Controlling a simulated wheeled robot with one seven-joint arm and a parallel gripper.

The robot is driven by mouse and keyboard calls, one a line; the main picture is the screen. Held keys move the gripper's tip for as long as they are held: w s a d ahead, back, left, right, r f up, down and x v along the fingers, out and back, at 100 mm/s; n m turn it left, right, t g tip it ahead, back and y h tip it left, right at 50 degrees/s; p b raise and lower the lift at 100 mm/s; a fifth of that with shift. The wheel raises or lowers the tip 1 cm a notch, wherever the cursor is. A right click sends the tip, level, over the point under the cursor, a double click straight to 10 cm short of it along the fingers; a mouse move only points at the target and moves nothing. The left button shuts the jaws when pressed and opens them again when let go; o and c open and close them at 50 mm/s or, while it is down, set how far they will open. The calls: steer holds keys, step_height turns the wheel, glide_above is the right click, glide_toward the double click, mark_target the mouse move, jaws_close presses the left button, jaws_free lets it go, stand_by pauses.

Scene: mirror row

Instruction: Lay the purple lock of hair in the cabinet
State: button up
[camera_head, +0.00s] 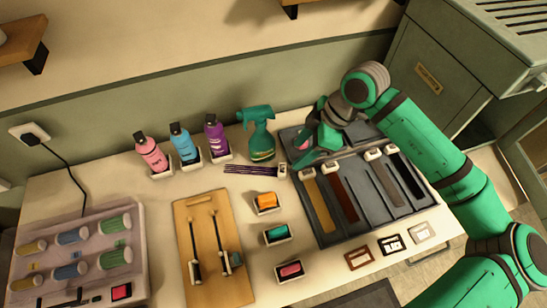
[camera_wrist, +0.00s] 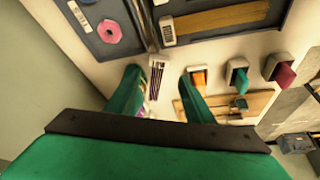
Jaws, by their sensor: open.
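The purple lock of hair (camera_head: 250,170) lies on the counter as thin dark strands, with a pale tag at its right end, left of the grey tray.
The grey tray (camera_head: 327,238) holds several tagged locks and a pink ring (camera_wrist: 108,32). Behind the purple lock stand a pink bottle (camera_head: 151,155), a blue bottle (camera_head: 180,145), a purple bottle (camera_head: 214,135) and a green spray bottle (camera_head: 260,135). Small cups and a wooden board (camera_head: 230,285) are in front.

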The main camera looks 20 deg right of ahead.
glide_above(283, 169)
steer(key=d, duration=0.2)
steer(key=f, duration=0.4)
steer(key=shift+s+d+f, duration=0.15)
steer(key=shift+s+f, duration=0.25)
steer(key=shift+x, duration=2.75)
steer(key=shift+w+d, duration=0.1)
steer(key=shift+d, duration=0.05)
steer(key=c, duration=0.9)
steer(key=shift+s+d, duration=0.1)
steer(key=shift+s, duration=0.1)
steer(key=shift+r, duration=0.5)
step_height(283, 169, up, 2)
steer(key=shift+r, duration=0.1)
steer(key=s+a+r, duration=0.9)
steer(key=s, duration=0.1)
steer(key=shift+a+r, duration=0.3)
steer(key=shift+r, duration=0.1)
